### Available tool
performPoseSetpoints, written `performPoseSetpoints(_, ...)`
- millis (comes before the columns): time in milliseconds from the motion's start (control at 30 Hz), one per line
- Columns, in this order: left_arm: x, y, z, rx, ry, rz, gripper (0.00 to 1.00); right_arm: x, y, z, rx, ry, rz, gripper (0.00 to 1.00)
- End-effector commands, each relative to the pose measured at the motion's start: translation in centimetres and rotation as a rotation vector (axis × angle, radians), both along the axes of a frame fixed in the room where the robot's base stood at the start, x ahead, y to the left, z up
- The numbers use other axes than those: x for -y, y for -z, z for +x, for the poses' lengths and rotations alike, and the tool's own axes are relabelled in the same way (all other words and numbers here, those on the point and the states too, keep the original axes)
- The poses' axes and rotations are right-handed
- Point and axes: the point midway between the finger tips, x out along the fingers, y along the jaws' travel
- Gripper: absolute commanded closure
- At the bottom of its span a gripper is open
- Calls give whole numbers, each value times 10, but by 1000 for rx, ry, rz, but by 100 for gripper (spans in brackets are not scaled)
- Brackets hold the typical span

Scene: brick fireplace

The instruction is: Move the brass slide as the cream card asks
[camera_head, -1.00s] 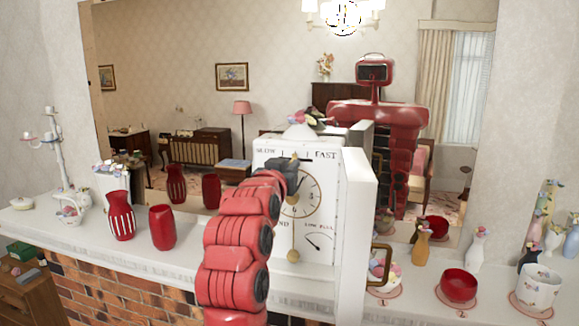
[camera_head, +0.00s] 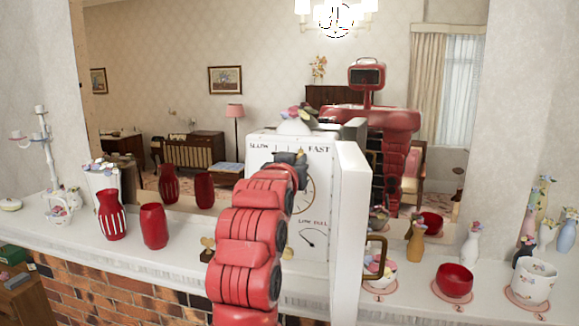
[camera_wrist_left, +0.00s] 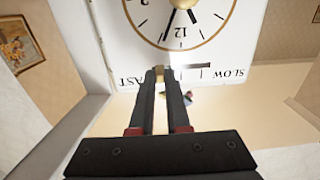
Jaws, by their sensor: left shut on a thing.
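The white clock (camera_head: 316,262) stands on the mantel, with SLOW at upper left and FAST at upper right of its face. My left gripper (camera_head: 291,158) reaches its top scale. In the left wrist view, my left gripper (camera_wrist_left: 166,84) is shut on the small brass slide (camera_wrist_left: 166,74) in the dark slot (camera_wrist_left: 195,66). The picture there is upside down, and the slide is nearer the FAST end, with bare slot toward SLOW. In the head view a bit of the slide (camera_head: 301,156) shows past the fingers. I make out no cream card. My right gripper is out of view.
A white side panel (camera_head: 350,230) juts forward at the clock's right. Red vases (camera_head: 112,215) stand left on the mantel (camera_head: 150,262); a red bowl (camera_head: 455,280) and a floral cup (camera_head: 533,280) stand right. A large mirror (camera_head: 180,100) behind reflects the room and me.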

Motion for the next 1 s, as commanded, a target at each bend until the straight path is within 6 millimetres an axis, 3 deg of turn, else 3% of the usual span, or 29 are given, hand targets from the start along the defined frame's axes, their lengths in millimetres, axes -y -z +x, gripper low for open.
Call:
performPoseSetpoints(67, 2, 0, -1, -1, 5, -1, 100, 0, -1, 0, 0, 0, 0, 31)
performPoseSetpoints(100, 2, 0, -1, -1, 5, 0, 82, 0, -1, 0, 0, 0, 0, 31)
performPoseSetpoints(267, 2, 0, 0, -1, 4, 0, 55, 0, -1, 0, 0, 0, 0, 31)
performPoseSetpoints(667, 0, 2, -7, 1, 3, 2, 55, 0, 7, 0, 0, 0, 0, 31)
performPoseSetpoints(833, -6, 6, -33, 3, 6, -5, 55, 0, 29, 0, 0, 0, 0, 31)
performPoseSetpoints(1000, -17, 7, -79, 9, 7, -4, 55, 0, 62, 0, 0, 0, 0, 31)
